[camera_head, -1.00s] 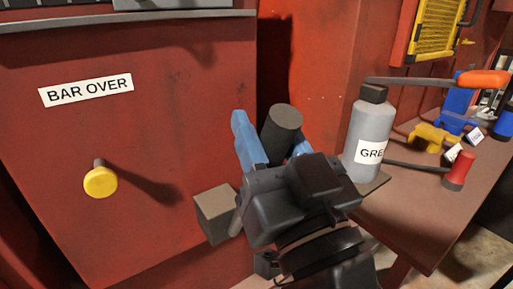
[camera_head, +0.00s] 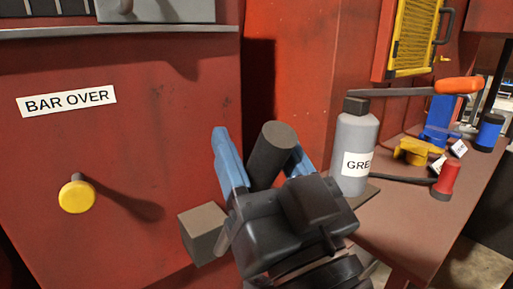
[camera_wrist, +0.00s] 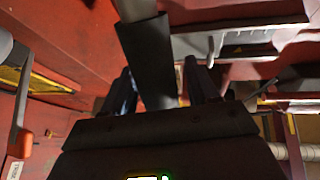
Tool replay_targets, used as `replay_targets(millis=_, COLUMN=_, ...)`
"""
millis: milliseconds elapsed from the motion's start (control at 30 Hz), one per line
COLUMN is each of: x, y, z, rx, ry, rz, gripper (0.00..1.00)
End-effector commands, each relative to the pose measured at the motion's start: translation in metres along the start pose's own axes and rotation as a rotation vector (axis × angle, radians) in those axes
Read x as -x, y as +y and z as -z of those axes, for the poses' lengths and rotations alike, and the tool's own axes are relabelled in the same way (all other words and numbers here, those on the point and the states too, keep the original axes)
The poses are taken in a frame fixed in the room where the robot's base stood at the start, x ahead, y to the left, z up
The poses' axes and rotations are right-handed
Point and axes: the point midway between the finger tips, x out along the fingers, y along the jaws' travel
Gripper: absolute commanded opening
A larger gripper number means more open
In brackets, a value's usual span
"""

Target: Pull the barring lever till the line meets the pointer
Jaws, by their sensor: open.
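The barring lever's dark cylindrical grip (camera_head: 272,150) stands tilted beside the red panel. In the wrist view the dark grip (camera_wrist: 148,58) runs up to a pale grey rod (camera_wrist: 133,9). My gripper (camera_head: 260,150) has its two blue fingers on either side of the grip, open around it. In the wrist view one finger is left of the grip and one right, with a gap showing on the right. I cannot tell whether the left finger touches. I cannot make out the line or the pointer in either view.
The red panel carries a "BAR OVER" label (camera_head: 67,102) and a yellow knob (camera_head: 77,196). A grey-brown block (camera_head: 202,232) is close left of my gripper.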

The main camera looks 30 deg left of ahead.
Motion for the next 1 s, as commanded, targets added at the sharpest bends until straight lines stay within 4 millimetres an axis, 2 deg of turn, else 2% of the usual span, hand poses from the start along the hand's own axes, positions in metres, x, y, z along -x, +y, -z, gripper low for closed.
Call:
replay_targets(millis=133, x=0.002, y=0.0, z=0.0, rx=0.0, ry=0.0, rz=0.0, gripper=0.59)
replay_targets(millis=233, x=0.01, y=0.001, z=-0.002, rx=0.002, ry=0.0, rz=-0.002, gripper=0.59)
replay_targets(millis=500, x=0.054, y=0.001, z=-0.003, rx=0.0, ry=-0.001, rz=-0.001, gripper=0.59)
replay_targets(millis=633, x=0.07, y=0.001, z=-0.003, rx=0.0, ry=-0.001, rz=-0.002, gripper=0.59)
replay_targets(millis=800, x=0.078, y=0.0, z=0.0, rx=-0.001, ry=0.001, rz=0.0, gripper=0.59)
replay_targets(millis=1000, x=0.078, y=0.0, z=0.0, rx=0.0, ry=0.0, rz=0.0, gripper=0.59)
